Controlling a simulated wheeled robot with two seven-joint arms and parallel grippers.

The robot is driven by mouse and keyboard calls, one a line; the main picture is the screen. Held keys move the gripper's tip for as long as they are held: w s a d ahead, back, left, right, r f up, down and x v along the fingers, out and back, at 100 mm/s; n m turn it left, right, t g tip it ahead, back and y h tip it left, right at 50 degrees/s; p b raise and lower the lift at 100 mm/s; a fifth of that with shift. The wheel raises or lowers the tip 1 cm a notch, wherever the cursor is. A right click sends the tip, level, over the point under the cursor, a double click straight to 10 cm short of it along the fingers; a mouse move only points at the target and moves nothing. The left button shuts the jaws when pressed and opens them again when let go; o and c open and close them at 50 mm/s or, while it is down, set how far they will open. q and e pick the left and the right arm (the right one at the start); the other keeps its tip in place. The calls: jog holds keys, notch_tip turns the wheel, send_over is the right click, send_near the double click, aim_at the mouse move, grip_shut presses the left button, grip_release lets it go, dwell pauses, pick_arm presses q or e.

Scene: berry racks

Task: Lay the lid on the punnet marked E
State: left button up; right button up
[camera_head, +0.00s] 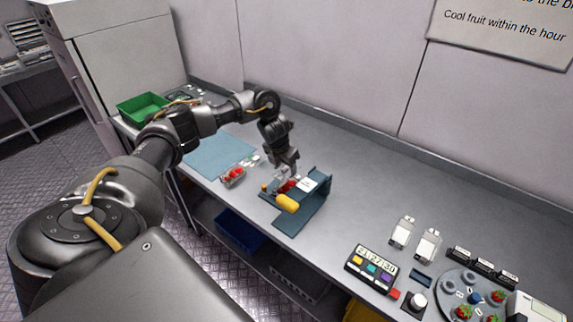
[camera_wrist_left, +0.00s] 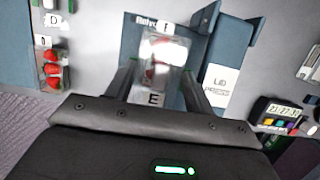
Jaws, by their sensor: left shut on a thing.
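My left gripper (camera_head: 286,172) is over the blue lid press (camera_head: 317,196) on the bench. In the left wrist view its two fingers (camera_wrist_left: 158,88) are closed on the sides of a clear, shiny lid (camera_wrist_left: 163,50). The punnet marked E shows its label (camera_wrist_left: 153,99) between the fingers, with red berries (camera_head: 286,187) under the gripper. Glare and the fingers hide whether lid and punnet touch. My right gripper is not in view.
A yellow handle (camera_head: 287,203) sticks out at the press's front. Punnet D (camera_wrist_left: 52,52) with strawberries stands left of the press. A blue mat (camera_head: 218,152) and green crate (camera_head: 142,106) lie farther left. A timer box (camera_head: 371,268) stands at right; bench between is clear.

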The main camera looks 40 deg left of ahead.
pick_arm(q)
jog(key=shift+f, duration=0.15)
jog(key=shift+f+b, duration=0.25)
jog(key=shift+b, duration=0.05)
notch_tip(320, 180, down, 3)
jog(key=shift+r+b, duration=0.1)
jog(key=shift+b, duration=1)
jog(key=shift+f+b, duration=0.95)
jog(key=shift+f, duration=0.3)
jog(key=shift+d, duration=0.1)
jog(key=shift+w, duration=0.15)
jog(key=shift+f+b, duration=0.2)
jog(key=shift+b, duration=0.15)
